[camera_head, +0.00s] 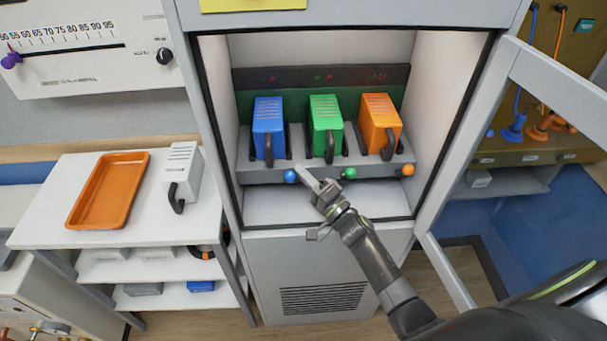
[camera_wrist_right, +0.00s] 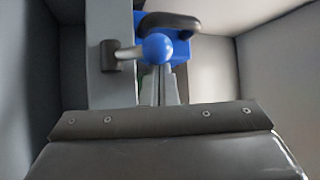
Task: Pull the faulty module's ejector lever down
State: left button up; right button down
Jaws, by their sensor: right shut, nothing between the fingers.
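Blue (camera_head: 268,121), green (camera_head: 325,120) and orange (camera_head: 379,117) modules stand side by side in the open cabinet, each with a black handle. Below them, the ejector levers end in a blue ball (camera_head: 290,176), a green ball (camera_head: 350,173) and an orange ball (camera_head: 408,170). In the right wrist view, the blue ball (camera_wrist_right: 158,48) is on a grey rod from a dark pivot (camera_wrist_right: 110,56). My right gripper (camera_head: 305,172) is shut and empty, its fingertips (camera_wrist_right: 166,72) right by the blue ball; contact is unclear. My left gripper is out of view.
Small red marks (camera_head: 318,78) show on the panel above the modules; I cannot tell which is lit. The cabinet door (camera_head: 545,95) stands open at right. At left, a white table (camera_head: 120,235) holds an orange tray (camera_head: 108,190) and a white module (camera_head: 181,172).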

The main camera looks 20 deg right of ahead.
jog(key=shift+s+a+f+n+t+y+b, duration=0.1)
jog(key=shift+s+f+n+t+y+b, duration=0.25)
jog(key=shift+f+n+y+b, duration=0.65)
jog(key=shift+s+a+f+n+t+y+b, duration=0.15)
jog(key=shift+s+n+y+b, duration=0.45)
jog(key=shift+b, duration=0.85)
jog(key=shift+s+a+f+n+t+y+b, duration=0.1)
jog(key=shift+s+f+n+t+y+b, duration=0.15)
jog(key=shift+f+n+y+b, duration=0.65)
jog(key=shift+h+b, duration=0.3)
jog(key=shift+b, duration=0.05)
jog(key=shift+d, duration=0.1)
jog(key=s+d+b, duration=0.2)
jog(key=s+d, duration=0.4)
jog(key=s, duration=0.5)
jog(key=shift+d+f, duration=0.3)
jog(key=shift+d, duration=0.1)
